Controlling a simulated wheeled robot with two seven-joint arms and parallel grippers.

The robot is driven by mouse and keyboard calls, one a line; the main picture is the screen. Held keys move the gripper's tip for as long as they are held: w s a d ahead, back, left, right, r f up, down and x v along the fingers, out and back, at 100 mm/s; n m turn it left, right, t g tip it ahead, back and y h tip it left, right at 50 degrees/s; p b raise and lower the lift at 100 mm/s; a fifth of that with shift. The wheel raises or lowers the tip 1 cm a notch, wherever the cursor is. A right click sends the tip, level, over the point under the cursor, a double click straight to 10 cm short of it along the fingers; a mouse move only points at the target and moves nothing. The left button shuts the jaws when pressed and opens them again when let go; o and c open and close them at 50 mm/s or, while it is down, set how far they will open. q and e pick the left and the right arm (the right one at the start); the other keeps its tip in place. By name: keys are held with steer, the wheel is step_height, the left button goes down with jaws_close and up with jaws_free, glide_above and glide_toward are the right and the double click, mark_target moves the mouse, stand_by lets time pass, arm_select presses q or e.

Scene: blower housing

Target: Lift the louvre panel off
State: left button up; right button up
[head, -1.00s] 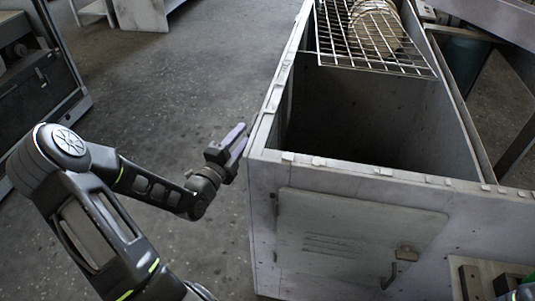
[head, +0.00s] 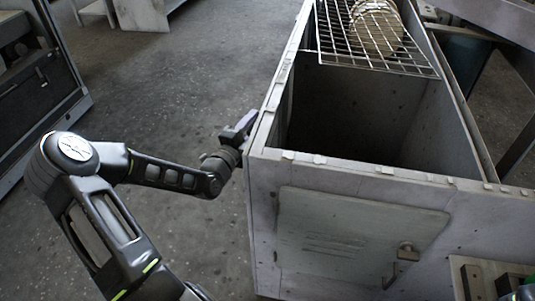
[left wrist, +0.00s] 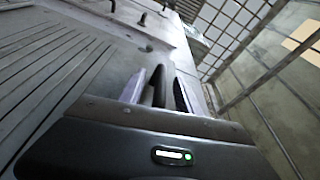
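The louvre panel (left wrist: 50,75) fills the left of the left wrist view, a grey plate with long parallel slats. It is on the housing's left side, hidden in the head view. My left gripper (left wrist: 158,88) has its fingers apart, with a dark upright bar, seemingly a handle, between them. Gaps show beside the bar, and I cannot tell whether either finger touches it. In the head view my left gripper (head: 240,130) is against the outer left wall of the blower housing (head: 262,135), its tips partly hidden. My right gripper does not show clearly.
The housing is open on top, with a wire grid (head: 375,45) and a round coiled part over its far end. A hatch with a latch (head: 350,240) is on the front. Dark pegs (left wrist: 143,18) stand near the panel. The floor at left is clear.

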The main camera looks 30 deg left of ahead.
arm_select(q)
steer(key=shift+c, duration=0.4)
jaws_close()
stand_by(0.6)
